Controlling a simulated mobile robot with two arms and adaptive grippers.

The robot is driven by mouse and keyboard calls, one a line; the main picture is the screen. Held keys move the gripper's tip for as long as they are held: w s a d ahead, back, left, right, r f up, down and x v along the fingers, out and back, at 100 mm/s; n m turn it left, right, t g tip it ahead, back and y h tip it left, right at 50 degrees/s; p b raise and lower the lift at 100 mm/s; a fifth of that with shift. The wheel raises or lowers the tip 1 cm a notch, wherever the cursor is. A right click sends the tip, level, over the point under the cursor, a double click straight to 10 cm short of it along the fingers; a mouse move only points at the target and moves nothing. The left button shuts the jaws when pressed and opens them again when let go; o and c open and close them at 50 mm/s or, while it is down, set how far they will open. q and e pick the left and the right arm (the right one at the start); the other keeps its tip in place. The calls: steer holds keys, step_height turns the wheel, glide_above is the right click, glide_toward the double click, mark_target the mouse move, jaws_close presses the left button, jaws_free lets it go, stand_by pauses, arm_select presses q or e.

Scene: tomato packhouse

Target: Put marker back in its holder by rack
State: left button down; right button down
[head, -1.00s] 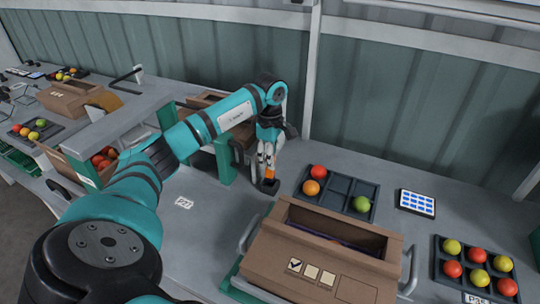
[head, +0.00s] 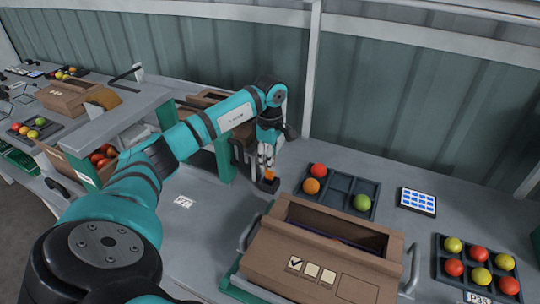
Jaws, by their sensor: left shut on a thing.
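My left gripper (head: 267,162) points down over the workbench, beside the divider rack at the left of the tomato tray. It is shut on the marker (head: 269,175), of which only a short orange part shows below the fingertips. A small dark block, seemingly the holder (head: 270,186), is directly under the fingers. The marker's lower end is hidden, so how deep it sits in the block cannot be told. My right gripper is out of view.
A black tray (head: 340,186) with several tomatoes lies to the right. An open cardboard box (head: 268,262) stands in front, between metal handles. A tablet (head: 417,202) and another full tray (head: 440,265) are farther right. A green-sided rack (head: 224,157) is close left.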

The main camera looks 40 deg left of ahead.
arm_select(q)
steer(key=shift+f+b, duration=0.65)
steer(key=shift+f, duration=0.55)
steer(key=c, duration=1.1)
jaws_free()
steer(key=c, duration=0.3)
steer(key=shift+r, duration=0.1)
steer(key=shift+r+p, duration=2.6)
steer(key=shift+r, duration=0.9)
